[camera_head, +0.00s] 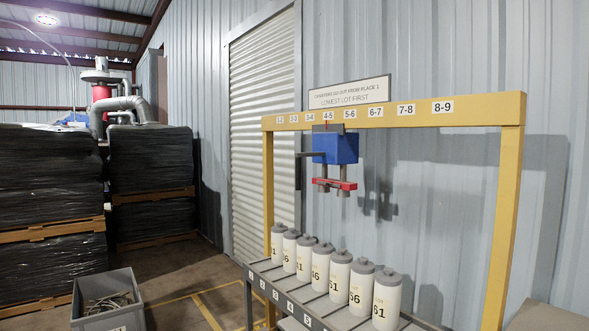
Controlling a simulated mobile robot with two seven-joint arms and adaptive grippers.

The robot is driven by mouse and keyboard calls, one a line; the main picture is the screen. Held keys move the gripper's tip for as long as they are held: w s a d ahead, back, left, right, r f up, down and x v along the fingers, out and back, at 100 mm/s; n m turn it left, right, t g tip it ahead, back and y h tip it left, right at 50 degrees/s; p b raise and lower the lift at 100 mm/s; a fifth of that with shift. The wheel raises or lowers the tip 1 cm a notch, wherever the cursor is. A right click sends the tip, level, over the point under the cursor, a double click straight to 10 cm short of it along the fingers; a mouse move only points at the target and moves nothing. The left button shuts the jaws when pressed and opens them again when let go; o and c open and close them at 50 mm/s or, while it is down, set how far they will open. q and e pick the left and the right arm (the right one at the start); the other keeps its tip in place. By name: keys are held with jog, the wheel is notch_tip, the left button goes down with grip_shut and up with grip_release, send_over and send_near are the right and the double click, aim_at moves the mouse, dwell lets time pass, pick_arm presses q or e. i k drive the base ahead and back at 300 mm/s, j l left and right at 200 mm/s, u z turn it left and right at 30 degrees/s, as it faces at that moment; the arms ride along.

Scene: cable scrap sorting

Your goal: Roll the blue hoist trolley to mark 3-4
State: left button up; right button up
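The blue hoist trolley (335,148) hangs from the yellow beam (470,112) of a gantry frame. A thin red pointer above it lines up with the mark 4-5 (328,116). The mark 3-4 (310,118) is the plate just to its left. A dark handle (306,155) sticks out from the trolley's left side. Below the blue body is a red crossbar (335,184) with two grey stubs, and nothing hangs from it. Neither of my grippers shows in this view.
Several white canisters (340,270) with grey caps stand in a row on a grey rack (300,304) with numbered places, below the trolley. A sign (350,92) stands on the beam. A grey bin (92,287) with cable scraps is at lower left. Wrapped pallets (150,160) stand behind.

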aim_at(330, 145)
jog(key=i+j, duration=1.45)
jog(key=i, duration=0.2)
jog(key=l+z, duration=0.05)
